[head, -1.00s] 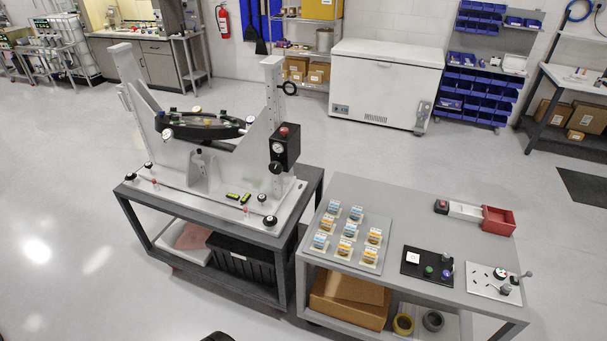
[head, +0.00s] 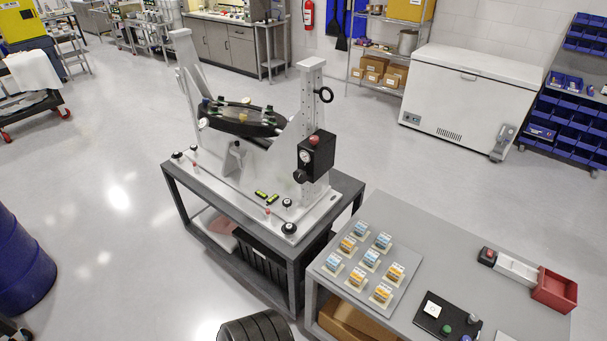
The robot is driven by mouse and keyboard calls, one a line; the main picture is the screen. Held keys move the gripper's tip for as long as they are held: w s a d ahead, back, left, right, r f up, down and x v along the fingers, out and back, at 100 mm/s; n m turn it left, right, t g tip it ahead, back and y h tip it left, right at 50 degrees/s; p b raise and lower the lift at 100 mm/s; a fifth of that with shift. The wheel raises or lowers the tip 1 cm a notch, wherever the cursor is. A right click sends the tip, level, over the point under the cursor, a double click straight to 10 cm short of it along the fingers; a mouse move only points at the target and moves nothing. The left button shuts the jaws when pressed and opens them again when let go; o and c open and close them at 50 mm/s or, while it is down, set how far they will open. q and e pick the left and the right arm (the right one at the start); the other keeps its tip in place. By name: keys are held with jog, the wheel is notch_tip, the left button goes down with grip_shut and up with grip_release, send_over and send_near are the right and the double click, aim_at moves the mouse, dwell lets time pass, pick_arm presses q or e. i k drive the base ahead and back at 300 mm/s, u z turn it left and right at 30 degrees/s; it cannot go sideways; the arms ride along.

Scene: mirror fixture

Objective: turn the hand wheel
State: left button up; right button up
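The white mirror fixture stands on a dark grey cart (head: 348,190), holding a dark round mirror cell (head: 243,119) between two posts. A black ring-shaped wheel (head: 324,94) sticks out from the upper right post (head: 311,75). Lower on that post is a black box (head: 317,155) with a white dial, a red top button and a black round knob (head: 299,176). I cannot tell for certain which of these is the hand wheel. Neither gripper shows in the head view.
A grey table (head: 400,220) on the right holds a tray of small blue and orange blocks (head: 352,281), a black panel (head: 428,311) and a red bin (head: 554,290). A blue drum (head: 20,260) stands left. Open floor (head: 120,240) lies between drum and cart.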

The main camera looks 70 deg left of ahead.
aim_at(300, 176)
jog(key=u, duration=0.75)
jog(key=i, duration=0.85)
jog(key=u, duration=0.95)
